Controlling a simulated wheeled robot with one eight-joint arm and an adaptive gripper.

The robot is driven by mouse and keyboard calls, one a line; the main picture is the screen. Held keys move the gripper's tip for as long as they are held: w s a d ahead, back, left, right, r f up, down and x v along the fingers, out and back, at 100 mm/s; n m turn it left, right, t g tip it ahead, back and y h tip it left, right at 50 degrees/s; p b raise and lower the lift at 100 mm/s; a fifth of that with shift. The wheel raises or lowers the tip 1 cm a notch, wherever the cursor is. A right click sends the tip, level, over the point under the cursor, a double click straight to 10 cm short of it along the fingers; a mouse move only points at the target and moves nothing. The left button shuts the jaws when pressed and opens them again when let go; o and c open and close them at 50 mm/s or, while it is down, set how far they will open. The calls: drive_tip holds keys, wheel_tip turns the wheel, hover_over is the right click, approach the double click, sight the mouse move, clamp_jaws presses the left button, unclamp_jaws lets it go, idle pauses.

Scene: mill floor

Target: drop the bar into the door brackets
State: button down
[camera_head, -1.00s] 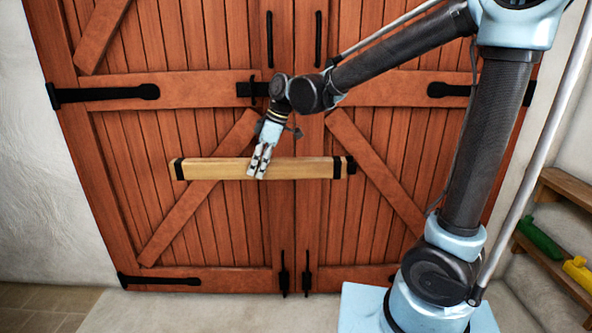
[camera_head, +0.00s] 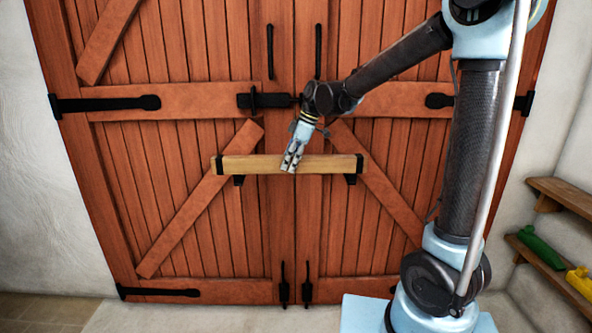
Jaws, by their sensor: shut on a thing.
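The wooden bar (camera_head: 255,164), pale with dark bands at both ends, lies level across the meeting line of the red-brown double door (camera_head: 190,210). My gripper (camera_head: 291,166) is shut on the bar near its middle, coming down from above. Two black door brackets show just below the bar: the left bracket (camera_head: 239,180) under its left part and the right bracket (camera_head: 350,180) near its right end. The bar hides their upper parts. I cannot tell whether the bar touches them or is in front of them.
A black bolt (camera_head: 265,100) sits above the bar, with two upright door handles higher up. Wooden shelves (camera_head: 560,270) with a green thing (camera_head: 540,249) and a yellow thing (camera_head: 580,280) stand at the right. The floor at the lower left is clear.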

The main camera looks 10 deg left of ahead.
drive_tip(key=shift+w+d+f, duration=0.3)
drive_tip(key=shift+w+f, duration=0.35)
drive_tip(key=shift+f, duration=0.25)
drive_tip(key=shift+w+d+f, duration=0.3)
drive_tip(key=shift+w+f, duration=0.35)
drive_tip(key=shift+f, duration=0.2)
drive_tip(key=c, duration=1.1)
unclamp_jaws()
